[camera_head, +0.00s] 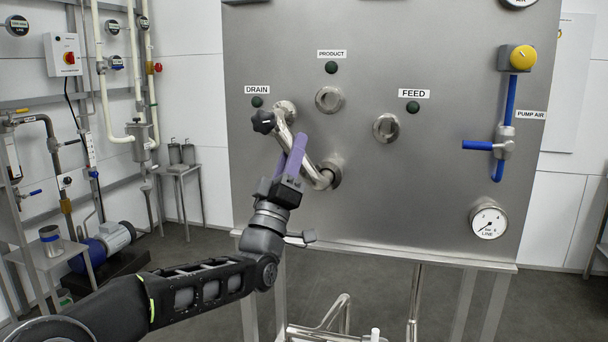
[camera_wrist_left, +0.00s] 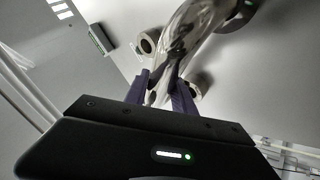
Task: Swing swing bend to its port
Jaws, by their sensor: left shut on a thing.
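The swing bend (camera_head: 284,136) is a shiny steel pipe on the steel panel. Its lower end is at an unlabelled port (camera_head: 331,172), and its upper end, with a black knob (camera_head: 263,121), is at or just in front of the port (camera_head: 287,108) under the DRAIN label. I cannot tell whether that end is seated. My left gripper (camera_head: 294,152) has purple fingers shut on the bend's middle. The bend also shows between the fingers in the left wrist view (camera_wrist_left: 192,35). The PRODUCT port (camera_head: 329,99) and FEED port (camera_head: 386,127) are open. My right gripper is out of view.
A yellow knob (camera_head: 523,58), a blue-handled valve (camera_head: 480,145) and a pressure gauge (camera_head: 488,221) are on the panel's right. Pipes (camera_head: 335,318) stand below the panel.

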